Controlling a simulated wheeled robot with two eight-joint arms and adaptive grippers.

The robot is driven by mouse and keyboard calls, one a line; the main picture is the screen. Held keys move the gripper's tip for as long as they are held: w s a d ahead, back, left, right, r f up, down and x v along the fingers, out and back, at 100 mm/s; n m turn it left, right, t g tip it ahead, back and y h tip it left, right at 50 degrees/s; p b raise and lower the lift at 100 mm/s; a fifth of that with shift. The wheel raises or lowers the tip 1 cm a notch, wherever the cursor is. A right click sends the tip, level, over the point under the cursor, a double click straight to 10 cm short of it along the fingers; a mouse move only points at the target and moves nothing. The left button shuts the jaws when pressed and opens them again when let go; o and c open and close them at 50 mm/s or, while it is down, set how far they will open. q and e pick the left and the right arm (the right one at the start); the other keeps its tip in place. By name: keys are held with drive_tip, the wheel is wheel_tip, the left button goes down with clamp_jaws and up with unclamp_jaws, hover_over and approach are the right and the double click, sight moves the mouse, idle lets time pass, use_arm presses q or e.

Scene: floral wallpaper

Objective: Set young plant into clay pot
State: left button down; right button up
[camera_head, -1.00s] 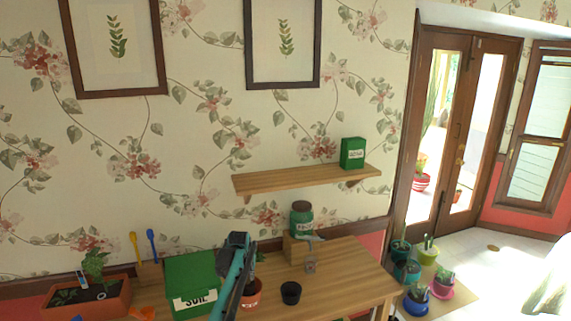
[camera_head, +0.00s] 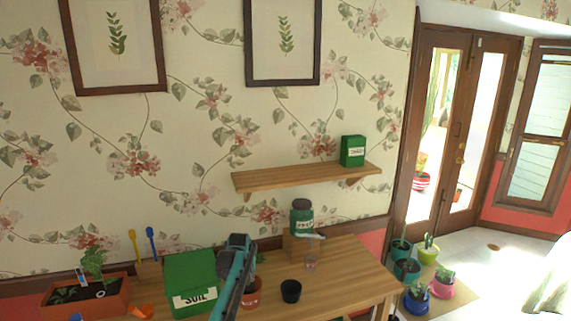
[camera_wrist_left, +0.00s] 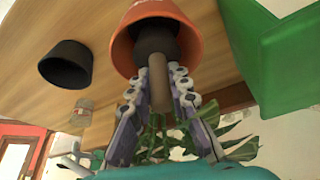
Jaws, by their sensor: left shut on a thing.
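The clay pot (camera_head: 252,296) stands on the wooden table, partly hidden by my left arm in the head view. In the wrist view the orange clay pot (camera_wrist_left: 198,32) shows its open mouth. The young plant has a dark root plug (camera_wrist_left: 156,42), a brown stem (camera_wrist_left: 158,84) and green leaves (camera_wrist_left: 182,145). The root plug is within the pot's mouth; whether it touches the bottom is hidden. My left gripper (camera_wrist_left: 158,88) is shut on the plant's stem, just outside the rim. My right gripper is not in view.
A black pot (camera_head: 291,291) stands right of the clay pot, and a green soil box (camera_head: 190,280) left of it. A planter (camera_head: 105,300) is at the far left. A green jar (camera_head: 301,217) stands on a wooden block behind. The table's right part is clear.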

sight(247, 283)
use_arm(q)
drive_tip(key=shift+f+b, duration=1.5)
drive_tip(key=shift+f, duration=0.95)
idle(0.8)
drive_tip(key=c, duration=1.3)
unclamp_jaws()
drive_tip(key=shift+c, duration=0.2)
